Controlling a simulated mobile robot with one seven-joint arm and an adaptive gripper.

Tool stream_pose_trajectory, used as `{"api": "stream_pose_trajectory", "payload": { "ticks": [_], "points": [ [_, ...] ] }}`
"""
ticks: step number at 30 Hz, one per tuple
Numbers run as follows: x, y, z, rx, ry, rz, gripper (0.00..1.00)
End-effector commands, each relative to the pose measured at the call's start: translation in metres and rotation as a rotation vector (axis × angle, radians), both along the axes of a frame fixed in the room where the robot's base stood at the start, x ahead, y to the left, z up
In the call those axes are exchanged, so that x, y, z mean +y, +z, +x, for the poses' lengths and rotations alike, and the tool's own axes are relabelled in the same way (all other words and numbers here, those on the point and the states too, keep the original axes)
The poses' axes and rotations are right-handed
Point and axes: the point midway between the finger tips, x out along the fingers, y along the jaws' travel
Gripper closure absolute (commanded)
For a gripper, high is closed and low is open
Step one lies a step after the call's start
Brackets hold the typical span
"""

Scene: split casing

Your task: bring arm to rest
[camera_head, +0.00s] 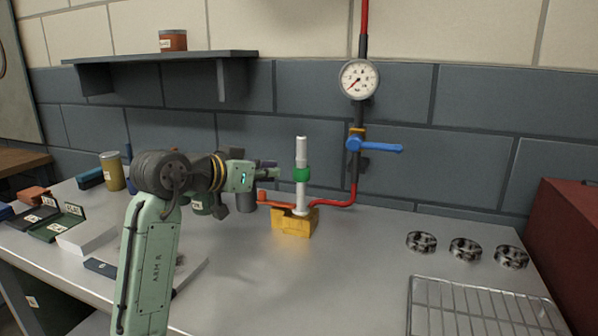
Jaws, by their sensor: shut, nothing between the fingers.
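My green arm (150,260) rises from the lower left and bends to the right over the grey workbench (260,290). My gripper (268,172) is at its end, small in the picture, shut and empty. It points right, toward a white upright rod (301,160) with a green collar (301,174). A small gap appears between the fingers and the collar, but I cannot judge the depth. The rod stands upright in a yellow block (294,222) on the bench.
A red pipe with a gauge (359,79) and blue valve handle (375,146) runs up the wall. Three dark metal rings (465,249) and a wire rack (480,308) lie at right. A red box (572,240) bounds the right. Trays and a yellow can (112,171) are left.

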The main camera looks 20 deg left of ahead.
Motion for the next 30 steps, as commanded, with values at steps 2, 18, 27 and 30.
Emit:
{"api": "stream_pose_trajectory", "payload": {
  "ticks": [2, 18, 27, 30],
  "points": [
    [0.001, 0.0, -0.004, 0.0, 0.0, 0.0, 1.0],
    [0.003, 0.006, -0.005, -0.031, 0.015, 0.0, 1.0],
    [0.065, 0.133, -0.069, -0.715, 0.433, -0.014, 1.0],
    [0.091, 0.166, -0.134, -0.969, 0.616, 0.015, 1.0]
  ]
}}
